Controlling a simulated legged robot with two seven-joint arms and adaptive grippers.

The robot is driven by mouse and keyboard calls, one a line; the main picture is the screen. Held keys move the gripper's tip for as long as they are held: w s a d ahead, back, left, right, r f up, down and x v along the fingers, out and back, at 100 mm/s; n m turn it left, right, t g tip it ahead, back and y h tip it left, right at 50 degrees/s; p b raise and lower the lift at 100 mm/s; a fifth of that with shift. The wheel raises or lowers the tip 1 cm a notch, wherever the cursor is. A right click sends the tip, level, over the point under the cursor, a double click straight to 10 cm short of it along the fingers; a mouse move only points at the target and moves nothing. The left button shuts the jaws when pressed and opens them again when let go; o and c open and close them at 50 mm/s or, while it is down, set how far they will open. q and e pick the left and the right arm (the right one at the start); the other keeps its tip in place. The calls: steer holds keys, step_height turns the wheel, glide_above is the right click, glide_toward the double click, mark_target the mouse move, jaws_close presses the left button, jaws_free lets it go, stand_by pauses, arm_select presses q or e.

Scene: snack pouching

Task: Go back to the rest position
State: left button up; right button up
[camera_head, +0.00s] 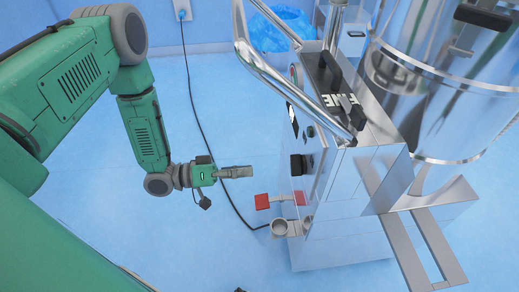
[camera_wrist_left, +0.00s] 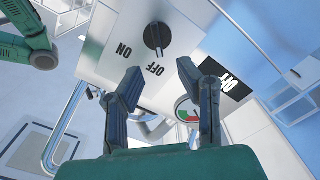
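My left arm (camera_head: 148,135) comes in from the left and bends down. Its gripper (camera_head: 236,172) is apart from the steel machine (camera_head: 345,215), to the left of its front panel, with fingers pointing at it. In the left wrist view the left gripper (camera_wrist_left: 158,75) is open, and nothing shows between its fingers. Beyond the fingertips is the machine's panel with a black rotary knob (camera_wrist_left: 157,37) marked ON and OFF. The knob also shows in the head view (camera_head: 300,164). My right gripper is in neither view.
A red part (camera_head: 262,201) and a steel outlet (camera_head: 284,228) stick out from the machine below the gripper. Steel rails (camera_head: 268,75) rise above it, and a large steel drum (camera_head: 440,90) stands at right. A black cable (camera_head: 195,105) runs down behind the gripper. Blue floor (camera_head: 185,245) is clear below.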

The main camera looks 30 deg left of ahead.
arm_select(q)
steer(key=s+d+f+n+g+y+p, duration=0.1)
steer(key=s+d+f+g+y+p, duration=0.2)
steer(key=s+f+y, duration=0.4)
steer(key=s+a+g+y, duration=0.3)
steer(key=s+y, duration=0.1)
steer(key=s, duration=0.3)
steer(key=s+a+r+g+y+p, duration=0.1)
steer(key=s+a+g+y, duration=0.2)
steer(key=s, duration=0.4)
steer(key=shift+a+r+y, duration=0.15)
steer(key=shift+a+y, duration=0.1)
steer(key=shift+y, duration=0.25)
